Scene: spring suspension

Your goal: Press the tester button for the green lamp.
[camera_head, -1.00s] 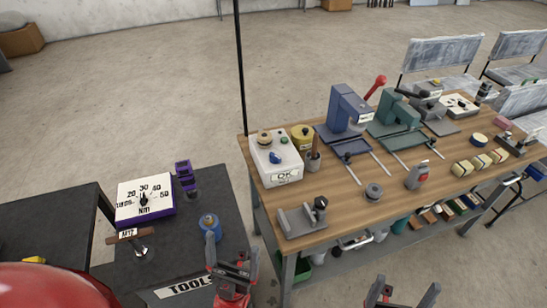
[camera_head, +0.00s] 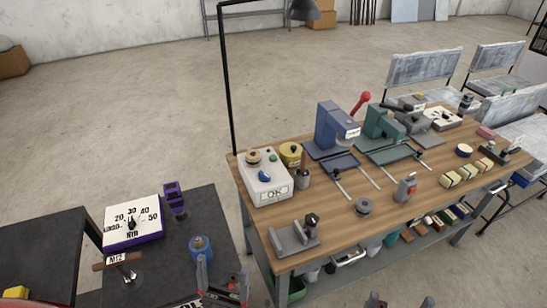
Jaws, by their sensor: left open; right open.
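The tester is a white box (camera_head: 268,184) with an OK label on its front, at the left end of the wooden workbench. On its top are a tan round piece (camera_head: 254,157), a blue knob-like piece (camera_head: 264,176) and a small green spot (camera_head: 272,157), which may be the green lamp; I cannot tell if it is lit. Which piece is the button is unclear. My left gripper (camera_head: 224,276) is open and empty at the bottom, in front of and below the tester. My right gripper (camera_head: 400,301) is open at the bottom edge, mostly cut off, in front of the bench.
A yellow round container (camera_head: 290,154) and a brown-handled tool in a cup (camera_head: 303,179) stand right beside the tester. A grey fixture (camera_head: 293,238) sits at the bench's front. Blue (camera_head: 333,130) and green (camera_head: 380,125) presses stand behind. A dark table with a torque gauge (camera_head: 132,222) is left.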

